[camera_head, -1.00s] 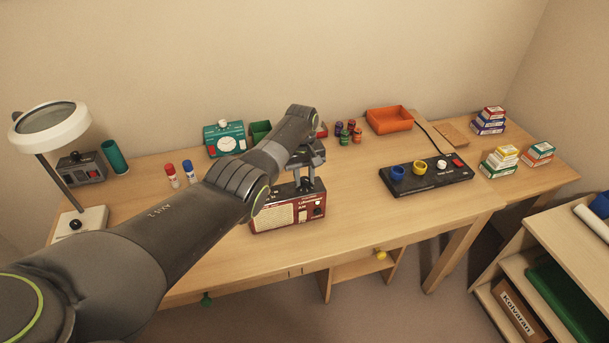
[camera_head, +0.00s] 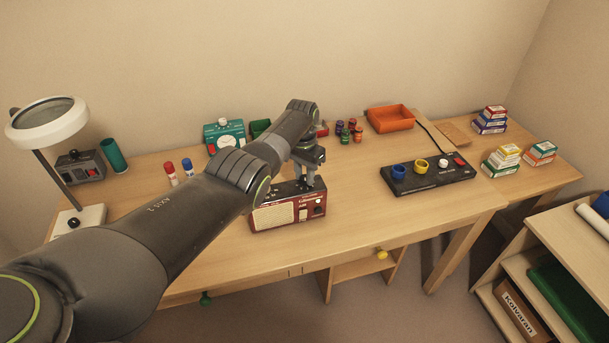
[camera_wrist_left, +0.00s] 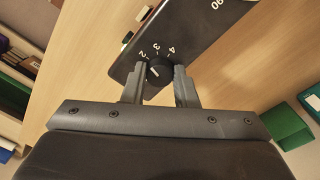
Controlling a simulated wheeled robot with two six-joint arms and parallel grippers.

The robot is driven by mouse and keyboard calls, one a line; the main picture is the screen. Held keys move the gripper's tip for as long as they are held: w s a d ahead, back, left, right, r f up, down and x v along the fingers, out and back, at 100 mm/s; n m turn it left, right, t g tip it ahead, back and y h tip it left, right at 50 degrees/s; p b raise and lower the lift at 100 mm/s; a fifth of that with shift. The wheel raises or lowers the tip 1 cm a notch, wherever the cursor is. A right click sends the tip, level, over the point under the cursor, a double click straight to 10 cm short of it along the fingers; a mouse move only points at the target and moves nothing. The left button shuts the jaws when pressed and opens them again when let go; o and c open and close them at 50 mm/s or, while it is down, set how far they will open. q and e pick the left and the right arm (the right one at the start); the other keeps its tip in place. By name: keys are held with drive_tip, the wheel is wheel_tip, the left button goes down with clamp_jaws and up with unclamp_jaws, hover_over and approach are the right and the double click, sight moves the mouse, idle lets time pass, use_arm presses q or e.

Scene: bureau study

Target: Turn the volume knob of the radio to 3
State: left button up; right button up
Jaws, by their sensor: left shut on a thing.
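The red radio (camera_head: 272,216) with a cream speaker grille stands on the desk. In the left wrist view its dark top panel (camera_wrist_left: 190,30) carries a black volume knob (camera_wrist_left: 160,69). The white numerals 2, 3 and 4 show along the knob's far side. A short pale mark shows on the knob, but I cannot tell exactly which numeral it lines up with. My left gripper (camera_wrist_left: 160,86) points down onto the radio's top, with one finger on each side of the knob, shut on it. In the head view the gripper (camera_head: 306,181) hides the knob. My right gripper is not in view.
A teal scale (camera_head: 224,138) and a green bin stand behind the radio. Glue sticks (camera_head: 180,172) and a magnifier lamp (camera_head: 48,125) are to the left. Small jars (camera_head: 349,131), an orange tray (camera_head: 390,119) and a black control panel (camera_head: 428,173) are to the right. The desk front is clear.

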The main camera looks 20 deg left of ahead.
use_arm(q)
drive_tip(key=m, duration=0.5)
drive_tip(key=shift+b, duration=0.4)
idle(0.3)
drive_tip(key=o, duration=1)
drive_tip(key=shift+r, duration=0.1)
